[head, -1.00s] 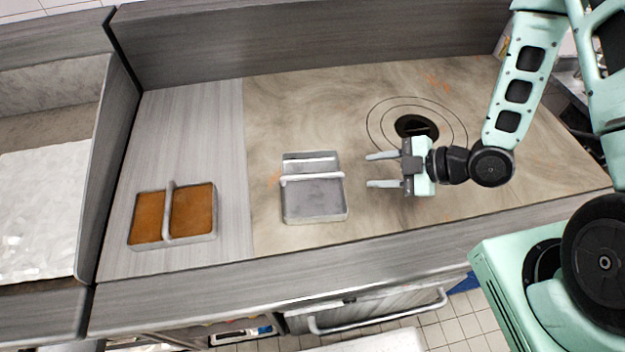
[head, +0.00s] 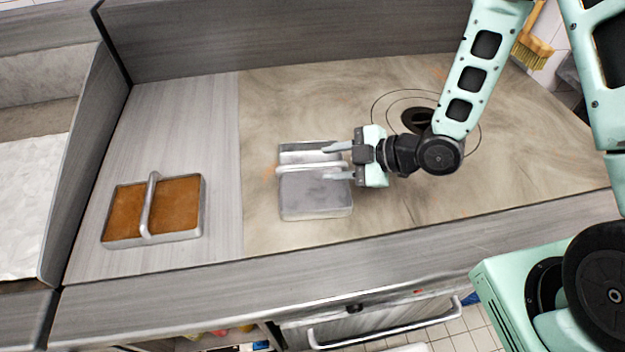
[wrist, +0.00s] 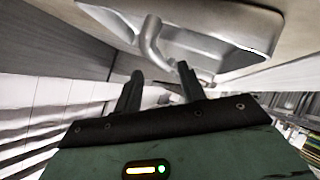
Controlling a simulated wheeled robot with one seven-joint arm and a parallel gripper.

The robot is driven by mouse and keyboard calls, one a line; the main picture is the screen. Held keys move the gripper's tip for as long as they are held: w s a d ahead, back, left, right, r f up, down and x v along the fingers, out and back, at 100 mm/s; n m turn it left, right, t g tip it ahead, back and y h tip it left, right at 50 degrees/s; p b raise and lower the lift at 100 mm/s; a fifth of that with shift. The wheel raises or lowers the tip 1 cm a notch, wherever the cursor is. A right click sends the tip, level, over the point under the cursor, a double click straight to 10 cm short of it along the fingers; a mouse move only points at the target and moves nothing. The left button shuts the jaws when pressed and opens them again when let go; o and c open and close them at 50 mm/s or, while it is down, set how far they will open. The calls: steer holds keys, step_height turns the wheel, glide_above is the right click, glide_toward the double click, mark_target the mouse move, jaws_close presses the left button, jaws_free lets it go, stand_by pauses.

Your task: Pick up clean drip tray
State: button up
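The clean drip tray (head: 318,198) is an empty grey metal tray with a bar handle (head: 296,169) across it, standing on the beige worktop. A second tray (head: 195,235) at the left has a like handle and is filled with brown matter. My gripper (head: 336,162) is open at the clean tray's right edge, its two fingers reaching over that side on either side of the handle's right end. In the wrist view the clean tray (wrist: 225,45) and its curved handle (wrist: 152,45) lie just beyond my parted fingertips (wrist: 160,72). I cannot tell whether they touch.
A sink basin (head: 30,210) is at the far left. A grey back wall (head: 290,35) bounds the counter. A round drain hole (head: 416,120) with rings lies behind my wrist. A brush (head: 533,50) hangs at the upper right. The counter between the trays is clear.

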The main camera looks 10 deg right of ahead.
mark_target(316, 165)
steer(key=p+x, duration=0.2)
steer(key=x, duration=0.3)
steer(key=shift+s+a+r, duration=0.1)
steer(key=shift+a+f, duration=0.25)
steer(key=shift+f, duration=0.05)
jaws_close()
